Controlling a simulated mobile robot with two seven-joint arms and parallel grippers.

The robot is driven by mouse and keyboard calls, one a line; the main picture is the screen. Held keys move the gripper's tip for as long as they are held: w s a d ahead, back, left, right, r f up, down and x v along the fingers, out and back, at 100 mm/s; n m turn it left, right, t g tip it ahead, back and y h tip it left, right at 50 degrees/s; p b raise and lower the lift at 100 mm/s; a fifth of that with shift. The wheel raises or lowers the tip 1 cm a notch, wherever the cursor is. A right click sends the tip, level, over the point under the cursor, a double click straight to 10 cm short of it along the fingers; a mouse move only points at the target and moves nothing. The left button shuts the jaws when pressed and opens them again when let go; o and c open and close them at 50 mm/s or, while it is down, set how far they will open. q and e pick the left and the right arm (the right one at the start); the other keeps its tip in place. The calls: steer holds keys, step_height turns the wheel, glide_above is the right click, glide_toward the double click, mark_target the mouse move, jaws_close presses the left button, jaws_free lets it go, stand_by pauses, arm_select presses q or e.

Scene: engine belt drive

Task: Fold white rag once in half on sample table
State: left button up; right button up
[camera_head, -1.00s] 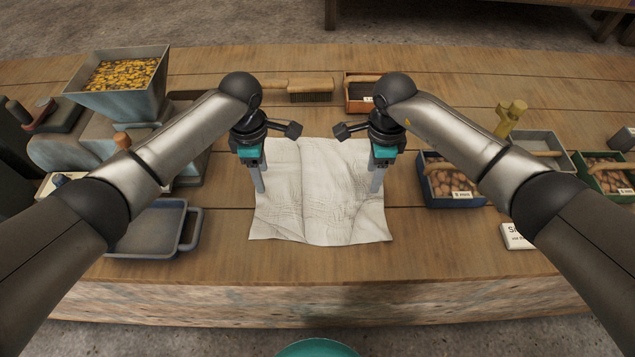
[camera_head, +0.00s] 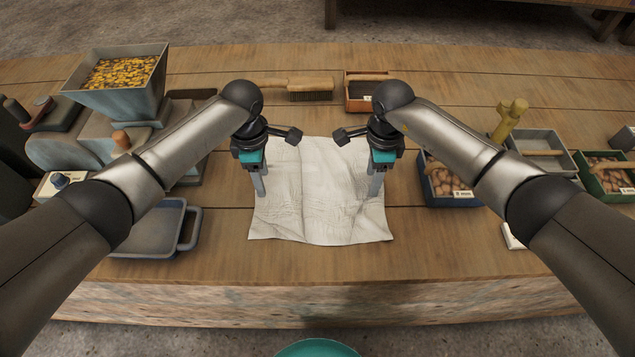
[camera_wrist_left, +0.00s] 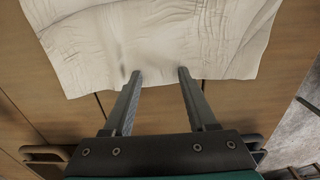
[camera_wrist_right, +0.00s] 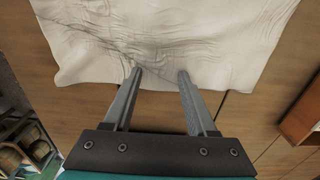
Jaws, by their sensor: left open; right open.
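The white rag (camera_head: 318,205) lies spread flat and wrinkled on the wooden sample table (camera_head: 330,262). My left gripper (camera_head: 261,194) is open at the rag's left edge. My right gripper (camera_head: 375,192) is open at the rag's right edge. I cannot tell whether the fingertips touch the cloth.
A grey tray (camera_head: 150,240) and a hopper of yellow grains (camera_head: 120,85) stand left. A brush (camera_head: 305,88) and small box (camera_head: 365,103) lie behind. Blue (camera_head: 445,197), grey (camera_head: 545,150) and green (camera_head: 612,192) boxes stand right. Table in front of the rag is clear.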

arm_select(q)
steer(key=shift+c, duration=1)
arm_select(e)
steer(key=shift+f, duration=0.1)
steer(key=shift+c, duration=1)
arm_select(q)
steer(key=c, duration=0.7)
arm_select(e)
steer(key=shift+s, duration=0.1)
steer(key=c, duration=0.7)
arm_select(q)
jaws_close()
arm_select(e)
steer(key=shift+f, duration=0.1)
jaws_close()
